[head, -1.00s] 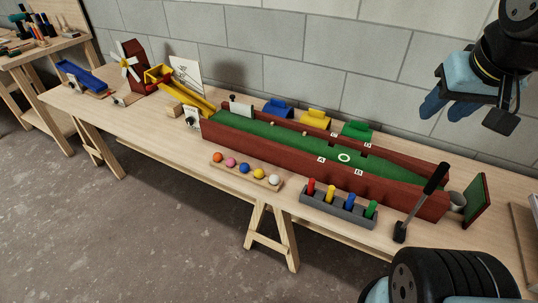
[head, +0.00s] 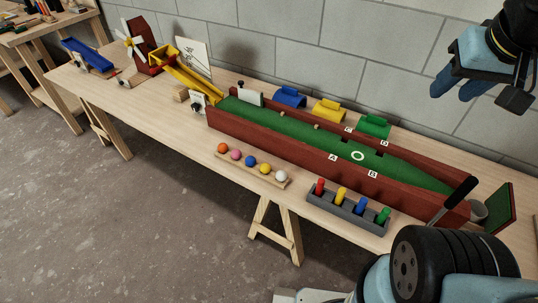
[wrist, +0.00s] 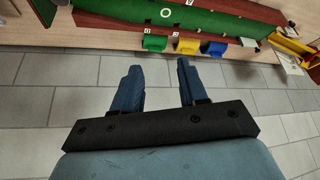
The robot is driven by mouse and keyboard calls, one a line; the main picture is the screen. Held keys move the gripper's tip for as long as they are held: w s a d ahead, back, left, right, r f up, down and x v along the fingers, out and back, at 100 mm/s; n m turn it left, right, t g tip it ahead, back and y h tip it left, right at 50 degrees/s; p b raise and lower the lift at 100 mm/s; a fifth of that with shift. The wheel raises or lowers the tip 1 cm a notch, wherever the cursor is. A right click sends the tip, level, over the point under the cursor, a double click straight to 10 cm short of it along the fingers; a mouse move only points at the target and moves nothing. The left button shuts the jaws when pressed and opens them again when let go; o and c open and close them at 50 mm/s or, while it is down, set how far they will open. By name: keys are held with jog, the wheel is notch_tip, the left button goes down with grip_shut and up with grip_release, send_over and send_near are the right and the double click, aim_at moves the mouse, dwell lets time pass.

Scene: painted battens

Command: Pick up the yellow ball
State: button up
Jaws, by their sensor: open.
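The yellow ball (head: 266,168) sits in a wooden rack (head: 245,171) at the front edge of the table, between a blue ball (head: 251,161) and a white ball (head: 283,175). An orange ball (head: 222,148) and a pink ball (head: 235,154) are in the same rack. My gripper (head: 458,88) is open and empty at the upper right of the head view, high up and well away from the rack. Its two blue fingers stand apart in the wrist view (wrist: 160,85). The yellow ball does not show in the wrist view.
A long green course (head: 300,131) with dark red walls lies behind the rack. A grey holder (head: 348,209) with coloured pegs stands to the right of the rack. A yellow chute (head: 193,80), a windmill (head: 144,45) and coloured blocks (head: 328,111) stand farther back.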

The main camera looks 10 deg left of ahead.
jog(key=shift+o, duration=1.2)
jog(key=shift+w+a+f, duration=0.1)
jog(key=shift+f, duration=0.05)
jog(key=w+a+f+n+g+h, duration=0.1)
jog(key=w+a+f+n+h, duration=0.3)
jog(key=w+a+f+n, duration=0.5)
jog(key=w+a+f+n+h, duration=0.4)
jog(key=a+f+n, duration=0.25)
jog(key=f, duration=0.35)
jog(key=n+t+y, duration=0.5)
jog(key=n+t, duration=0.3)
jog(key=n, duration=1)
send_near(263, 170)
jog(key=x, duration=1)
jog(key=shift+w+d, duration=0.1)
jog(key=shift+w, duration=0.15)
jog(key=shift+c, duration=0.3)
